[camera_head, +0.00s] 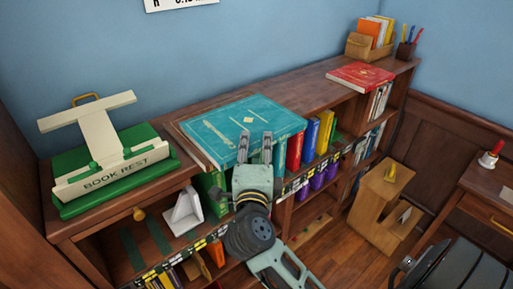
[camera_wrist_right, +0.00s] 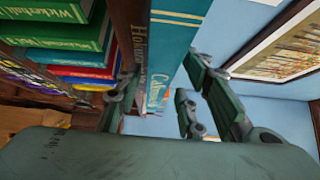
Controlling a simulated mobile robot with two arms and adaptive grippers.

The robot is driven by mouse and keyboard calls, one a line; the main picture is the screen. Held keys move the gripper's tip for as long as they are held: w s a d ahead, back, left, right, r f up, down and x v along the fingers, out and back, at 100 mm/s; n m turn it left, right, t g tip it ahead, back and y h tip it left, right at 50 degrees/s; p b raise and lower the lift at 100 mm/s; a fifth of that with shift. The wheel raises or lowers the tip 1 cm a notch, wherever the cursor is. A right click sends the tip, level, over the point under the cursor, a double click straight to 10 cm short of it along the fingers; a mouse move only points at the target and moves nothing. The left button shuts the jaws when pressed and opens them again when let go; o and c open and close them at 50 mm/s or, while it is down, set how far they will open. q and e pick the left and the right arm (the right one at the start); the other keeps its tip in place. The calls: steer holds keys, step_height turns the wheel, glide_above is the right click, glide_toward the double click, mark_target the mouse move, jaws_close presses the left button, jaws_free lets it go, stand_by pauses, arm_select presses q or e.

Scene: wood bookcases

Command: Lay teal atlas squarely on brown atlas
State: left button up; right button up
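The teal atlas (camera_head: 225,125) lies flat on the bookcase top, on the brown atlas (camera_head: 190,146). A strip of the brown atlas shows along the left side, so the two edges do not look flush there. My right gripper (camera_head: 255,139) is at the front edge of the teal atlas, fingers pointing at it. In the right wrist view the spines of the teal atlas (camera_wrist_right: 174,50) and brown atlas (camera_wrist_right: 134,40) lie between the spread fingers (camera_wrist_right: 160,88), with a gap on the teal side. My left gripper is out of view.
A green book rest (camera_head: 115,175) stands left on the bookcase top. A red book (camera_head: 360,76) and an organizer box (camera_head: 366,45) are at the far right. The top between the teal atlas and red book is clear.

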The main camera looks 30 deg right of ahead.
steer(key=b+v, duration=0.2)
steer(key=v, duration=0.9)
steer(key=shift+s+b, duration=0.15)
steer(key=shift+b, duration=0.2)
